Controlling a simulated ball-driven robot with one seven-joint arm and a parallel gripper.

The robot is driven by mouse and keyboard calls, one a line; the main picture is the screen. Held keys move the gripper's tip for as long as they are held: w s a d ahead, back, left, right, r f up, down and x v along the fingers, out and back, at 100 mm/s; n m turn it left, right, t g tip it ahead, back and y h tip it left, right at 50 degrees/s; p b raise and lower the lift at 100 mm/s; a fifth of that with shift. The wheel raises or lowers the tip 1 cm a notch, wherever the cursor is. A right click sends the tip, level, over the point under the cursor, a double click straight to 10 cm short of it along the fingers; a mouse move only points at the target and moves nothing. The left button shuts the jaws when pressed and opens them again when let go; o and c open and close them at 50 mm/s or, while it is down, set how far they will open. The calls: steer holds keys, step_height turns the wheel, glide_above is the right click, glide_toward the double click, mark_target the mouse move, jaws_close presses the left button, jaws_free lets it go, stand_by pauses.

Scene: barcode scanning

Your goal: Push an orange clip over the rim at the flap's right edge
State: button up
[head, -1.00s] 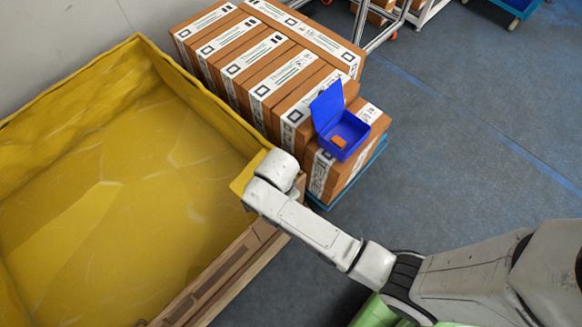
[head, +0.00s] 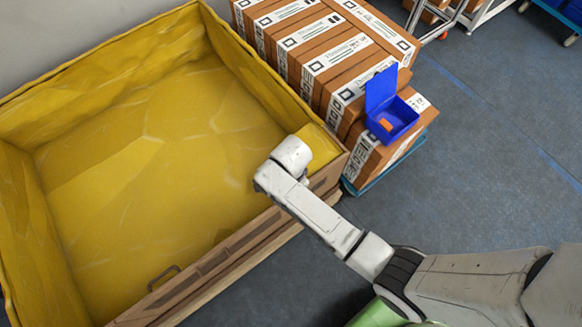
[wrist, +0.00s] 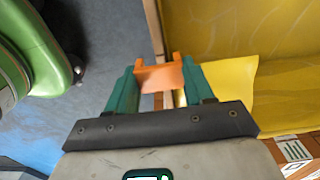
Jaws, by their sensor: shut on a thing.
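In the wrist view my gripper (wrist: 158,84) has its green fingers shut on an orange clip (wrist: 160,76). The clip overlaps the crate's wooden rim (wrist: 153,24) in the picture. I cannot tell whether it is seated on the rim or just above it. The yellow flap (wrist: 228,85) of the liner lies just right of the fingers in this view. In the head view the flap (head: 324,150) shows at the right of my wrist, draped over the rim near the crate's corner. My gripper and the held clip are hidden there by my arm.
The large wooden crate with its yellow liner (head: 150,150) fills the left. Stacked brown cartons (head: 330,55) stand beyond the crate's right side. An open blue box (head: 402,112) with an orange piece (head: 386,125) inside sits on them.

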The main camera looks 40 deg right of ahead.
steer(key=shift+f+b, duration=1.7)
steer(key=shift+f, duration=0.8)
steer(key=o, duration=1.1)
steer(key=shift+r, duration=0.1)
step_height(320, 180, up, 11)
steer(key=shift+f+p, duration=0.2)
steer(key=shift+p, duration=0.75)
steer(key=shift+d, duration=0.1)
